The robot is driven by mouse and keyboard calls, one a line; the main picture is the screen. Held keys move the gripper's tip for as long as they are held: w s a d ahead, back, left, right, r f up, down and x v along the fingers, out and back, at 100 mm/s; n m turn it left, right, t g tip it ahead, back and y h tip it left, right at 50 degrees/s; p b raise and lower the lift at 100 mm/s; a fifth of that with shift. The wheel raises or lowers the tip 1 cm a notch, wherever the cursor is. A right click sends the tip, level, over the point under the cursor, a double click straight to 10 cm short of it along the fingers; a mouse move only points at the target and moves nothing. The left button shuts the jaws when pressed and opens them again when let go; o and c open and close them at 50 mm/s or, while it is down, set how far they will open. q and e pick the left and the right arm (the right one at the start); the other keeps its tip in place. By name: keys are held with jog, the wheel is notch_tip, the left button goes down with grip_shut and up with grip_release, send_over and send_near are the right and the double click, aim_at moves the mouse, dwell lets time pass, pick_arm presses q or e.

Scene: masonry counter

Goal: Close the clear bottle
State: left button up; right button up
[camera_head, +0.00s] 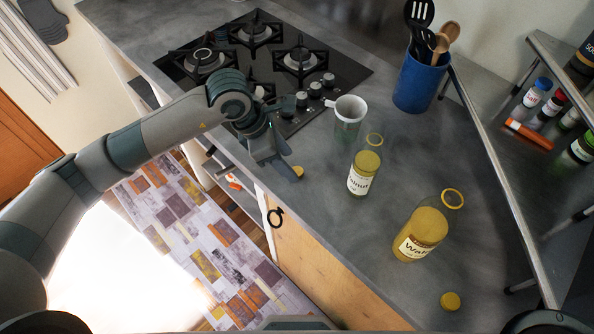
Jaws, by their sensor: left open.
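Two see-through bottles with yellow contents and white labels stand upright on the grey counter. The smaller bottle (362,172) is near the middle, and the larger bottle (424,232) is nearer to me on the right. Both have open necks with a yellow ring at the mouth. One yellow cap (298,172) lies near the counter's front edge, left of the smaller bottle. Another yellow cap (450,301) lies below the larger bottle. My left gripper (280,166) is open, right beside the first cap; I cannot tell whether it touches it. My right gripper is not in view.
A white-and-green mug (348,118) stands behind the smaller bottle. A black gas hob (270,70) is at the back left, and a blue utensil holder (420,82) at the back right. A metal-edged shelf with small jars (537,92) borders the right side.

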aim_at(297, 171)
pick_arm(q)
jog(key=shift+w+b+x, duration=0.2)
jog(key=shift+b+x, duration=0.15)
jog(key=shift+x, duration=0.95)
jog(key=shift+w+b+x, duration=0.2)
jog(key=shift+b+x, duration=0.15)
jog(key=shift+x, duration=0.95)
jog(key=c, duration=1.1)
